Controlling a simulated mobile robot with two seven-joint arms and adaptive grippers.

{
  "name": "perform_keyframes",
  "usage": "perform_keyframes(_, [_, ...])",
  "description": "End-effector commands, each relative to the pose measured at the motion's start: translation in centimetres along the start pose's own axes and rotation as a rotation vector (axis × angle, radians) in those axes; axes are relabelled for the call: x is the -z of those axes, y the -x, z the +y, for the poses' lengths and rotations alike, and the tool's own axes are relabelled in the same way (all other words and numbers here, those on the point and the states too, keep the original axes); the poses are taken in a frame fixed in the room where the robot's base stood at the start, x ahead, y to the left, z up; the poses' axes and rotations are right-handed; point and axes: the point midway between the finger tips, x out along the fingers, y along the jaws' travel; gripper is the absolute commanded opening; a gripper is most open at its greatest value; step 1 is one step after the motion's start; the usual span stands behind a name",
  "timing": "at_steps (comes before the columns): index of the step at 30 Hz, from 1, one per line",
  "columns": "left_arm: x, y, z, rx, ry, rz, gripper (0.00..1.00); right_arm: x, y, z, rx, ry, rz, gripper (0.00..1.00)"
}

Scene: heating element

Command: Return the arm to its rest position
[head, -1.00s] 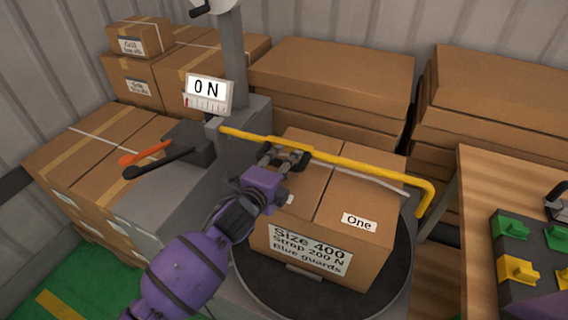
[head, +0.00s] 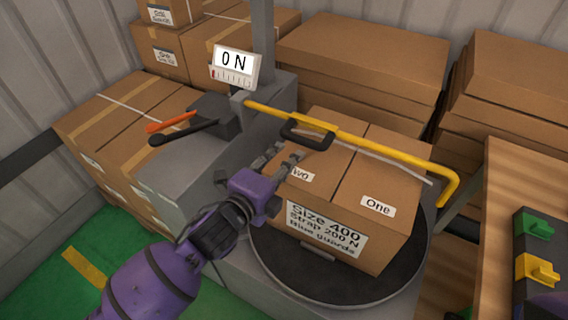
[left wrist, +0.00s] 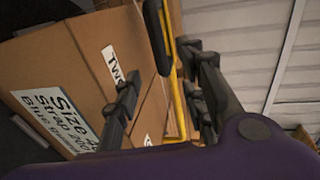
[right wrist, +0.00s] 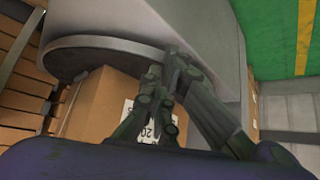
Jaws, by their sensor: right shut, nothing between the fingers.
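The yellow arm (head: 390,151) extends from the grey machine column across the top of the cardboard box (head: 335,222), with its far end bent down past the box's right side. Its black handle (head: 308,135) is free of any gripper. My left gripper (head: 279,160) is open and empty, just left of the handle near the box's "Two" label. The left wrist view shows its fingers (left wrist: 165,100) apart, with the yellow bar (left wrist: 178,100) beyond them. My right gripper (right wrist: 168,70) is shut and empty, near the turntable and box in the right wrist view; it is outside the head view.
The box stands on a dark round turntable (head: 275,268). A display (head: 235,66) reads 0 N. An orange lever (head: 171,122) and a black lever (head: 184,132) stick out left of the column. Cardboard stacks (head: 360,70) fill the back; a wooden table (head: 500,210) stands right.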

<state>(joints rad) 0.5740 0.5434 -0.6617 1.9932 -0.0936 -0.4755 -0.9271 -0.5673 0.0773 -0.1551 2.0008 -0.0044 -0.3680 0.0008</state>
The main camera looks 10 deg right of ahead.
Motion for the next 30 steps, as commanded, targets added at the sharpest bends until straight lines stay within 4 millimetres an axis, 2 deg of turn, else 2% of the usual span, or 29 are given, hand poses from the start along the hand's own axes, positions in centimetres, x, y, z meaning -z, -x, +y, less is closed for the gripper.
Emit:
perform_keyframes(14, [0.0,0.1,0.0,0.0,0.001,0.0,0.38,0.1,0.0,0.0,0.0,0.0,0.001,0.0])
perform_keyframes(18, [0.1,0.1,0.0,0.002,0.05,0.002,0.38,0.1,0.0,0.0,0.0,-0.001,0.002,0.0])
perform_keyframes(22, [-0.3,0.0,-0.4,0.011,0.197,0.002,0.38,0.0,0.0,0.0,0.0,-0.002,0.0,0.0])
perform_keyframes(24, [-0.9,0.1,-0.7,0.024,0.331,-0.01,0.38,0.1,0.0,-0.1,0.001,-0.004,-0.002,0.0])
perform_keyframes(30, [-3.0,3.2,3.1,0.016,0.764,-0.11,0.38,0.5,0.3,-0.4,0.008,-0.009,-0.009,0.0])
